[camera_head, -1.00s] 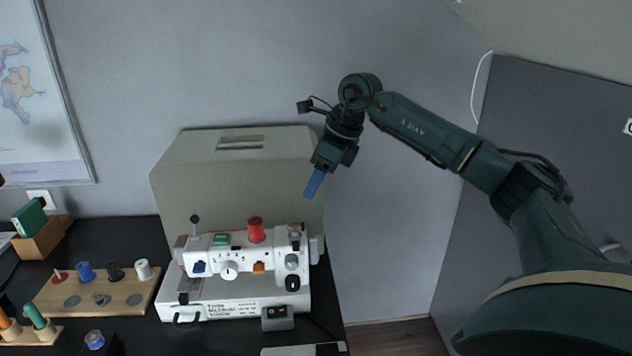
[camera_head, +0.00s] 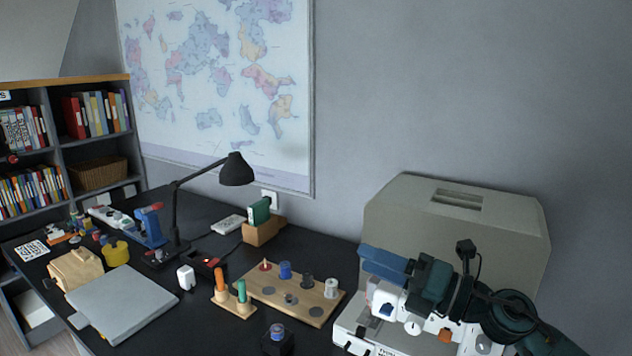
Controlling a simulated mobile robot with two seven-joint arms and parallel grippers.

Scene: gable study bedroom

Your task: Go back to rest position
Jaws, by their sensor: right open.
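My right gripper (camera_head: 384,264) shows at the lower right, with its blue fingers pointing left. It is in front of the beige case (camera_head: 470,205) and the white sewing machine (camera_head: 413,327) in the picture, and hides part of both. I see nothing held in its fingers. Its dark green arm runs off the lower right corner. My left gripper does not show.
On the dark desk are a wooden board with spools (camera_head: 290,298), a small wooden stand with orange and green pegs (camera_head: 232,300), a grey laptop-like slab (camera_head: 122,302) and a black lamp (camera_head: 236,170). A bookshelf (camera_head: 66,140) stands at the left.

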